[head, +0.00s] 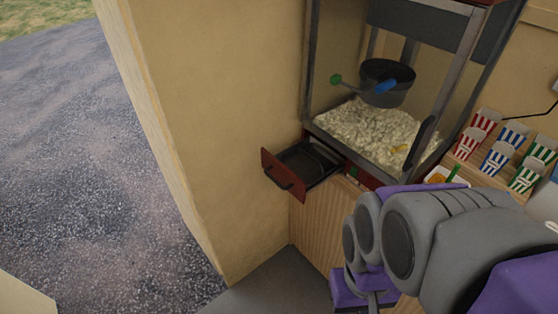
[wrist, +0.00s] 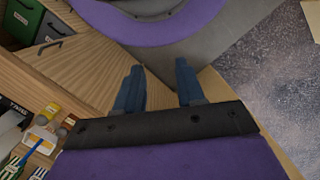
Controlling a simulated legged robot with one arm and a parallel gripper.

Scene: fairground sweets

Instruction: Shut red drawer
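The red drawer (head: 285,173) is pulled out from the base of the popcorn machine (head: 361,175) in the head view. Its red front has a dark handle, and its dark, empty-looking tray shows behind the front. The drawer is not seen in the wrist view. My gripper (wrist: 159,84) shows in the wrist view with its two blue-grey fingers apart and nothing between them. In the head view my arm is at the lower right, below and to the right of the drawer, not touching it. The fingertips are not clear there.
Popcorn (head: 365,133) and a dark kettle (head: 387,84) are inside the machine. Several striped cartons (head: 497,158) stand on the right. A wooden counter front (head: 318,233) lies below the drawer. A beige wall (head: 220,110) stands left of it.

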